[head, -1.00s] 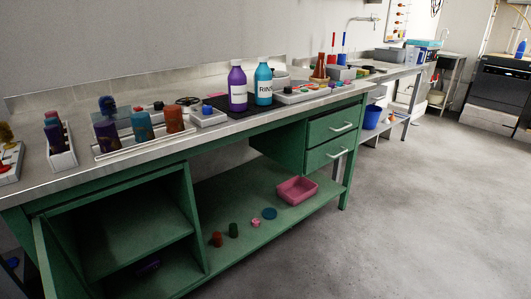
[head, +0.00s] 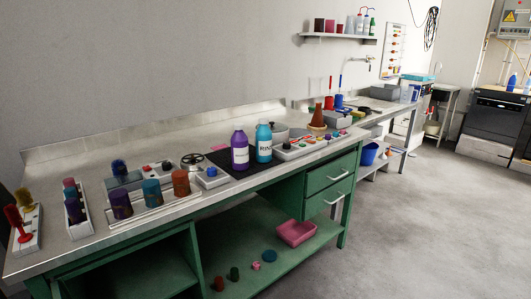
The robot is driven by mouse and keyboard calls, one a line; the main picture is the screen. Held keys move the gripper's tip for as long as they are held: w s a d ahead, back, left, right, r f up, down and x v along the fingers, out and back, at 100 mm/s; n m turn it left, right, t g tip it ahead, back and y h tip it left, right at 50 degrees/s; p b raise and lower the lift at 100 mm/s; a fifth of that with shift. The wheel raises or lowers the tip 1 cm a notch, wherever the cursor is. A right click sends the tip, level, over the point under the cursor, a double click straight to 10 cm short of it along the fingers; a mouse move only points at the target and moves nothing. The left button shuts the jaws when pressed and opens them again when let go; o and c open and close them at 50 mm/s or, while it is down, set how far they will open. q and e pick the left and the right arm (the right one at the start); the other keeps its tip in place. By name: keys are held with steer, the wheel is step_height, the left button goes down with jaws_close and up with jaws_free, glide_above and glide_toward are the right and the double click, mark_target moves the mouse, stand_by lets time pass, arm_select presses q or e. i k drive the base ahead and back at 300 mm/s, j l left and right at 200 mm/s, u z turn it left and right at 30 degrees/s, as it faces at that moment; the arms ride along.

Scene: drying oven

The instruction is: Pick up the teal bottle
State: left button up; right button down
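The teal bottle (head: 264,143) stands upright on the steel bench top, with a white label that reads "RIN" in part and a pale cap. A purple bottle (head: 240,151) with a white label stands close to its left. Both are on or at the edge of a black mat (head: 218,157). Neither of my grippers shows in the head view.
The bench (head: 97,245) has a green frame. Racks with coloured jars (head: 152,192) stand left of the bottles. A grey control box (head: 300,147) is right of the teal bottle. A pink tray (head: 296,233) lies on the lower shelf. Open floor (head: 420,230) lies to the right.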

mark_target(263, 134)
steer(key=j+u, duration=0.25)
steer(key=j, duration=0.15)
steer(key=j+u, duration=0.3)
steer(key=i+j+u, duration=0.25)
steer(key=j, duration=0.25)
steer(key=z, duration=1.25)
steer(key=k+l, duration=0.05)
